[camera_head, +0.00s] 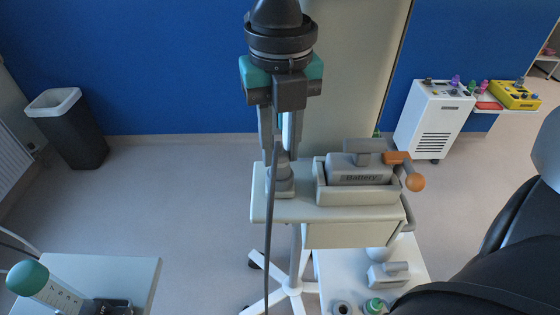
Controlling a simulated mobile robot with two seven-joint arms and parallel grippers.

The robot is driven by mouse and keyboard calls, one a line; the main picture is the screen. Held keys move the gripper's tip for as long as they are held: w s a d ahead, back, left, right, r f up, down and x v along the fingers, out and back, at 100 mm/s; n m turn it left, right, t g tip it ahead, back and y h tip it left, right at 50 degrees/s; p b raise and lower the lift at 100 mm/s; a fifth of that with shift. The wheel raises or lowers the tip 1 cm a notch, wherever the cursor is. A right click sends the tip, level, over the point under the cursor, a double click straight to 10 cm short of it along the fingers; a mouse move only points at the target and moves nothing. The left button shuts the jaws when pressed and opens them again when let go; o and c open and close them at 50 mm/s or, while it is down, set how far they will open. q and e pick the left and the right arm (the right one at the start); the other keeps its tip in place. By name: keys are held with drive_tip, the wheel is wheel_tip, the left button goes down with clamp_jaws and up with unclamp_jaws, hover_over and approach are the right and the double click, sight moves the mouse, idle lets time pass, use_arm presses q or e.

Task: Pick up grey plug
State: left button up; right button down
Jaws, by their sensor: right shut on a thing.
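A grey plug (281,178) stands at the left end of the beige stand top (300,211), left of the battery. A dark grey cable (269,235) runs from the plug area down past the front of the stand. My right gripper (282,152) comes down from the top middle, pointing down, with its fingers shut on the grey plug. The fingers hide part of the plug. I cannot tell whether the plug's lower end touches the stand. My left gripper is not in view.
A grey battery (358,178) sits in a beige cradle (358,197) with an orange-knobbed lever (414,181) beside it. A white lower shelf (407,248) holds small items. A black padded seat (500,255) fills the right. A white tabletop (128,276) is lower left.

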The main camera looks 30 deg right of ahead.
idle(0.3)
wheel_tip(320, 180, up, 19)
drive_tip(key=b, duration=1.5)
hover_over(280, 153)
wheel_tip(280, 153, down, 14)
drive_tip(key=shift+f, duration=0.1)
wheel_tip(280, 153, up, 15)
drive_tip(key=p, duration=1.5)
